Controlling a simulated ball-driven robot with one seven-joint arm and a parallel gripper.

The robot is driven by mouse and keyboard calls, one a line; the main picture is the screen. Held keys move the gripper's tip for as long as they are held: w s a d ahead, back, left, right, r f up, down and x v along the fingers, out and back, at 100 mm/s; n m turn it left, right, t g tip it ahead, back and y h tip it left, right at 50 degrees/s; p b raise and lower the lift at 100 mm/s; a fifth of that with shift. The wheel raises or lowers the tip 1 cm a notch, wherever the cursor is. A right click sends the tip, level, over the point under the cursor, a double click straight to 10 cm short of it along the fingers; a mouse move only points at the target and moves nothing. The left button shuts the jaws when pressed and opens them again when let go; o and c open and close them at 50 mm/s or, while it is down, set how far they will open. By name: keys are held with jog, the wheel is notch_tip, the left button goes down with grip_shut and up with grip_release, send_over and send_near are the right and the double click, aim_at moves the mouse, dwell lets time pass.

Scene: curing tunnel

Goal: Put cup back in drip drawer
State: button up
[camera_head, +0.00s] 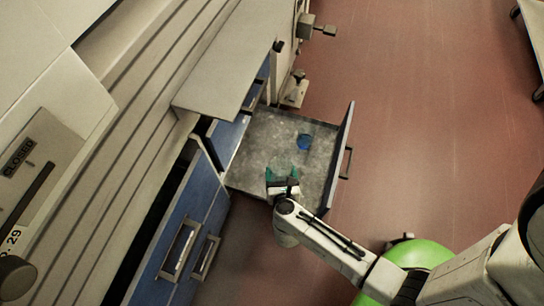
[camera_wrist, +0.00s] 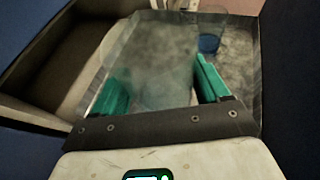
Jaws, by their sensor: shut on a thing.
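The drip drawer (camera_head: 262,135) is pulled open, with a stained grey floor and a front panel with a handle on the right. My gripper (camera_head: 283,173) is over the drawer's near part. In the wrist view, its teal fingers (camera_wrist: 162,88) stand apart, shut on a clear, see-through cup (camera_wrist: 152,62). The cup's outline is faint, and I cannot tell whether its base touches the drawer floor. A blue cup (camera_head: 304,142) stands inside the drawer, farther off, apart from my gripper; it also shows in the wrist view (camera_wrist: 208,43).
Blue cabinet fronts with handles (camera_head: 180,248) lie left of the drawer. A grey panel (camera_head: 225,75) overhangs the drawer's far left side. The drawer's front panel (camera_head: 340,150) rises on the right. The red floor (camera_head: 430,120) to the right is clear.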

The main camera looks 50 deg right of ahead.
jog(key=w+d+f+b, duration=0.3)
jog(key=w+d+f, duration=0.1)
jog(key=w+f, duration=0.1)
jog(key=w+d+f+b, duration=0.2)
jog(key=w, duration=0.1)
jog(key=shift+w+d+f+b, duration=0.15)
jog(key=shift+d+f+b, duration=0.15)
jog(key=shift+d+b, duration=0.1)
jog(key=shift+w+d+f+b, duration=0.3)
jog(key=shift+w+d+f, duration=0.05)
jog(key=shift+w+f, duration=0.1)
jog(key=shift+w+d+f, duration=0.1)
jog(key=shift+d+f, duration=0.05)
jog(key=shift+f, duration=0.15)
jog(key=shift+w+d+f+b, duration=0.1)
jog(key=shift+f+b, duration=1.3)
jog(key=shift+f, duration=0.15)
jog(key=shift+f, duration=0.2)
jog(key=o, duration=1.1)
